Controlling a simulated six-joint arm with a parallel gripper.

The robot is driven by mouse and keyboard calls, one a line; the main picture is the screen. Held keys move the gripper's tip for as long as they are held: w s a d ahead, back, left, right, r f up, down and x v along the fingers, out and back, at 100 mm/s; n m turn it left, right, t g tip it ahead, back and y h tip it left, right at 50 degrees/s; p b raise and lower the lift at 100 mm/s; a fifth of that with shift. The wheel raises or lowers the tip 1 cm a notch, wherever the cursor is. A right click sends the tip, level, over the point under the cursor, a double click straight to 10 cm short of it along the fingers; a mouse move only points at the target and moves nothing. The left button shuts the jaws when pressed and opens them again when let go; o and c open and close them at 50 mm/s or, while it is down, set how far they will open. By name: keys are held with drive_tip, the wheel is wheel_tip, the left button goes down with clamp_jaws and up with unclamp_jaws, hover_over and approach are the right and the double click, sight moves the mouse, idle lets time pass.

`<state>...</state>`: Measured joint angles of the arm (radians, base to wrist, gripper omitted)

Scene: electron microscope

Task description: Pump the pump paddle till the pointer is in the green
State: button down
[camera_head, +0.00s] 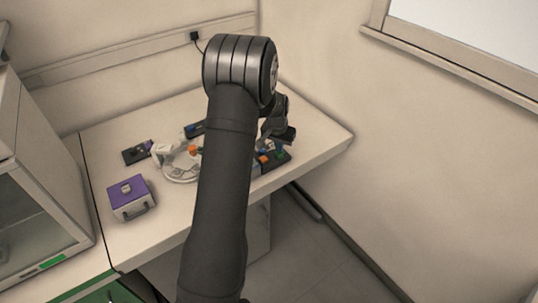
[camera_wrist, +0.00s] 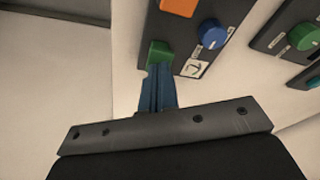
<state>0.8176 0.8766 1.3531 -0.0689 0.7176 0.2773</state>
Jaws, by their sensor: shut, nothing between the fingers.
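In the wrist view my gripper (camera_wrist: 157,76) has its blue fingers shut together, with nothing between them. The tips are at the lower edge of a small green block (camera_wrist: 159,53) on the near left corner of a dark panel (camera_wrist: 186,45). This green block may be the pump paddle; I cannot tell for sure. I cannot tell whether the tips touch it or are a little apart. In the head view my arm hides part of the bench, and my fingertips cannot be made out.
The panel carries an orange block (camera_wrist: 178,6) and a blue knob (camera_wrist: 212,34). Another dark panel with a green knob (camera_wrist: 303,36) is at right. In the head view a purple-topped box (camera_head: 127,189) and a round white device (camera_head: 181,167) stand on the bench (camera_head: 170,210).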

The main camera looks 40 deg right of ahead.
drive_tip(key=shift+r, duration=0.1)
drive_tip(key=d+v, duration=0.1)
drive_tip(key=v, duration=0.5)
drive_tip(key=shift+w+r, duration=0.3)
drive_tip(key=shift+r, duration=0.2)
drive_tip(key=shift+f, duration=0.15)
drive_tip(key=shift+s+a+x, duration=0.1)
drive_tip(key=shift+a+x, duration=0.05)
drive_tip(key=shift+x, duration=0.85)
drive_tip(key=shift+s+a+x, duration=0.1)
drive_tip(key=shift+a+x, duration=0.1)
drive_tip(key=shift+x, duration=0.75)
drive_tip(key=shift+s+a+x, duration=0.1)
drive_tip(key=shift+a+x, duration=0.05)
drive_tip(key=shift+x, duration=0.85)
drive_tip(key=shift+f, duration=0.1)
drive_tip(key=w+d+v, duration=0.1)
drive_tip(key=v, duration=0.6)
drive_tip(key=shift+s+a+x, duration=0.1)
drive_tip(key=shift+s+x, duration=0.05)
drive_tip(key=shift+x, duration=0.75)
drive_tip(key=shift+s+a+x, duration=0.1)
drive_tip(key=shift+a+x, duration=0.05)
drive_tip(key=shift+x, duration=0.75)
drive_tip(key=shift+s+a+x, duration=0.1)
drive_tip(key=shift+s+x, duration=0.05)
drive_tip(key=shift+x, duration=0.75)
